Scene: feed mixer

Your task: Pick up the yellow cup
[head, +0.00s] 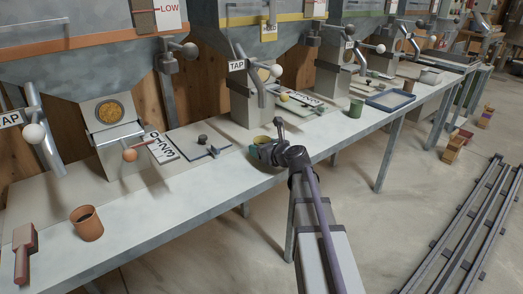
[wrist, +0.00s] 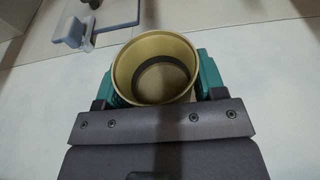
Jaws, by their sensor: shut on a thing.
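The yellow cup (wrist: 156,50) is between the two teal fingers of my gripper (wrist: 156,78) in the wrist view. I look down into its open mouth; it seems empty, with a dark ring inside near the bottom. My gripper is shut on it, one finger on each side. In the head view the yellow cup (head: 261,140) shows small at the front of the long bench, partly hidden by my gripper (head: 262,150). I cannot tell whether the cup touches the bench top or is a little above it.
The bench (head: 150,222) runs along metal hoppers with taps. An orange-brown cup (head: 87,224) and a red-handled tool (head: 24,254) are at left. A scale (head: 198,150) is just left of my gripper. A green cup (head: 355,108) and blue tray (head: 390,100) are farther right.

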